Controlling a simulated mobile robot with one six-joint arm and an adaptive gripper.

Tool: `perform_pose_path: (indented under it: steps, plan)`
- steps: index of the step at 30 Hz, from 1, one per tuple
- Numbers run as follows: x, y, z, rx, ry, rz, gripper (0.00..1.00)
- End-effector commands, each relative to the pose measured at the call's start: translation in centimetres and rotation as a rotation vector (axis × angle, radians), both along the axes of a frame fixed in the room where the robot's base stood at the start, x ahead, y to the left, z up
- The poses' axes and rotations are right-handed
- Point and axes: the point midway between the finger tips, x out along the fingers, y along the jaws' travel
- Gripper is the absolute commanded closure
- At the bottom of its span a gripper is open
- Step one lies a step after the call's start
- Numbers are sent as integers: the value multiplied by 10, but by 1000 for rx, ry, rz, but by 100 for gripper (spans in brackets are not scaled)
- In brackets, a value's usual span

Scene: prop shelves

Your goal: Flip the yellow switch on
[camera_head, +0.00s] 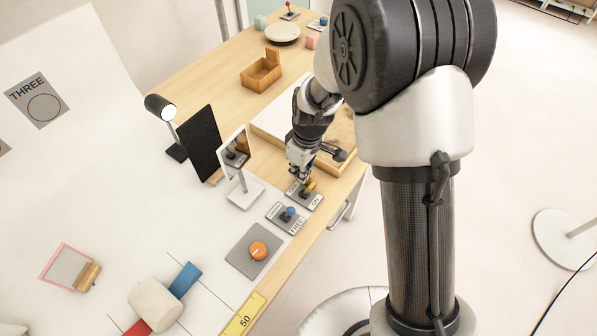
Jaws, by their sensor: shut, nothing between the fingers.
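The yellow switch (310,186) stands on a small grey plate with an "ON" label (315,202) near the table's front edge. Its lever is partly hidden by my gripper (304,177). My gripper points down over the far side of this plate, with its fingertips shut and empty, right beside the yellow lever. I cannot tell whether the fingertips touch the lever, or which way the lever is tipped.
A blue switch (289,213) on a similar plate sits just left of the yellow one. An orange button (258,250) on a grey plate is farther left. A mirror on a stand (244,192) rises behind the switches.

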Motion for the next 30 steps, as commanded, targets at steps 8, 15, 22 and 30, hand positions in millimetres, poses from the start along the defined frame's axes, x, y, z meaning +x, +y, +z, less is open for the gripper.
perform_pose_path:
  steps: [8, 15, 22, 30]
  plan:
    - [0, 0, 6, 0, 0, 1, 100]
    - [0, 0, 16, 0, 1, 1, 100]
    - [0, 0, 16, 0, 1, 1, 100]
    - [3, 6, 22, 0, 0, 2, 100]
